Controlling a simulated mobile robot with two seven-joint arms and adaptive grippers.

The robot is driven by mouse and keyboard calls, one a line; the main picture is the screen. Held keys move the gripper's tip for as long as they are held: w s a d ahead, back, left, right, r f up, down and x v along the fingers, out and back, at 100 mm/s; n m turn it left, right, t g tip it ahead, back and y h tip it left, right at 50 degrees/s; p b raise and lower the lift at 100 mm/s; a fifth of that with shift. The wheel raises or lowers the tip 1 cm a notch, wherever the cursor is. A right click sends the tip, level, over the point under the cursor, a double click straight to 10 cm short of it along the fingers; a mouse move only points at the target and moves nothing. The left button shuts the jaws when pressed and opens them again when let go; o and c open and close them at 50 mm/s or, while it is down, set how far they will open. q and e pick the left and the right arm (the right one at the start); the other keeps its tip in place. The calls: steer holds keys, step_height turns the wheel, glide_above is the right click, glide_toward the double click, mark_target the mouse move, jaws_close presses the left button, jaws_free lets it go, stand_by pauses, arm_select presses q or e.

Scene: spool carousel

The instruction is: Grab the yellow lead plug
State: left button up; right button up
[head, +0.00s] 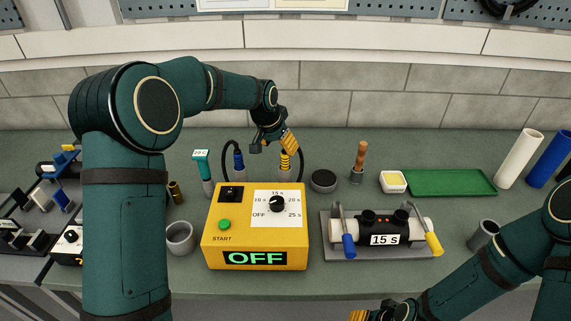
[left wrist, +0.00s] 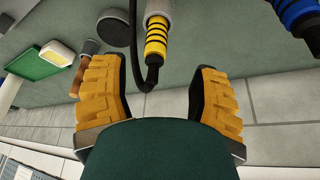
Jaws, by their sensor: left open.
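The yellow lead plug (head: 285,160) has black bands and stands upright in a grey holder behind the yellow timer box. It also shows in the left wrist view (left wrist: 156,42), with a black lead curving beside it. My left gripper (head: 273,143) is open and empty just above and beside the plug. In the left wrist view its two orange-padded fingers (left wrist: 160,90) are spread, with the plug beyond the gap between them, apart from both. My right gripper (head: 368,314) shows only partly at the bottom edge; its jaws are unclear.
The blue lead plug (head: 239,161) stands to the left, with a black lead beside it. The yellow timer box (head: 254,246) reads OFF. A black round tin (head: 323,181), a wooden-handled tool (head: 360,158) and a green tray (head: 450,182) stand to the right.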

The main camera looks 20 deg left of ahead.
mark_target(286, 160)
arm_select(q)
steer(key=x, duration=0.2)
steer(key=shift+w+f, duration=0.15)
steer(key=shift+f, duration=0.15)
steer(key=shift+d+x, duration=0.15)
steer(key=shift+x, duration=1.2)
steer(key=shift+d+x, duration=0.1)
steer(key=shift+x, duration=1.25)
steer(key=shift+s, duration=0.2)
steer(key=shift+c, duration=0.4)
jaws_close()
